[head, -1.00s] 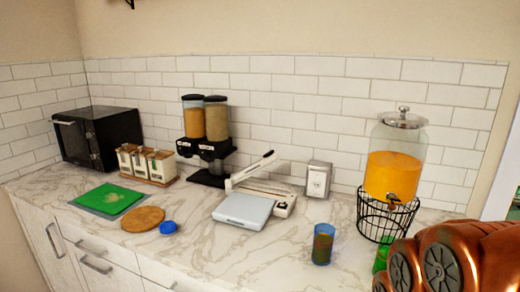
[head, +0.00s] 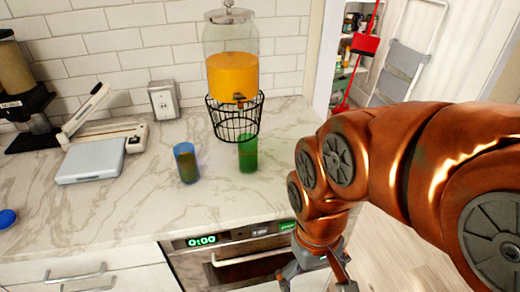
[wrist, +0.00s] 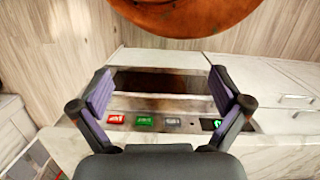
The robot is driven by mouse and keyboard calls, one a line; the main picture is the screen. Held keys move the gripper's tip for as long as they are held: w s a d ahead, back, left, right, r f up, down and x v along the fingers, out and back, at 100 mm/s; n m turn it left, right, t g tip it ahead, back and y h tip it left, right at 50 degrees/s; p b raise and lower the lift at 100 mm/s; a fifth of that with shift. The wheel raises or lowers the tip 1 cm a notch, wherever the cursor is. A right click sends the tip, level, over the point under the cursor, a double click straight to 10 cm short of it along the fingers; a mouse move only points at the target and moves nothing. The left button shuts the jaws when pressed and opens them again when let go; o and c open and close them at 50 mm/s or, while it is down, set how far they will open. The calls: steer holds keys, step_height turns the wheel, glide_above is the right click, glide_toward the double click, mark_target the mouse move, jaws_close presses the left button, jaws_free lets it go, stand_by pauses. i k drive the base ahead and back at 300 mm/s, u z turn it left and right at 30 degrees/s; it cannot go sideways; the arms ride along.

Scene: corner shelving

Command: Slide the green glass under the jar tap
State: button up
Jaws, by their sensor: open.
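The green glass (head: 248,153) stands upright on the marble counter in the head view, in front of the wire stand, a little right of its middle. The glass jar (head: 232,70) holds orange liquid and sits on the black wire stand (head: 236,118). Its dark tap (head: 239,98) is at the jar's lower front, above and behind the glass. My gripper (head: 316,283) is low at the picture's bottom, below the counter front and apart from the glass. In the wrist view my gripper (wrist: 163,98) is open and empty, over the oven front. The glass is not in the wrist view.
A blue glass (head: 186,163) stands left of the green glass. A grey scale (head: 91,161) and a white-and-black device (head: 103,125) are further left. An oven (head: 238,255) is built in below the counter edge. The counter in front of both glasses is clear.

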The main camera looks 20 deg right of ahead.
mark_target(247, 143)
steer(key=k, duration=1.25)
steer(key=u, duration=0.6)
steer(key=i, duration=0.45)
steer(key=u, duration=0.65)
steer(key=i, duration=1.4)
steer(key=z, duration=0.8)
steer(key=i, duration=0.25)
steer(key=z, duration=0.4)
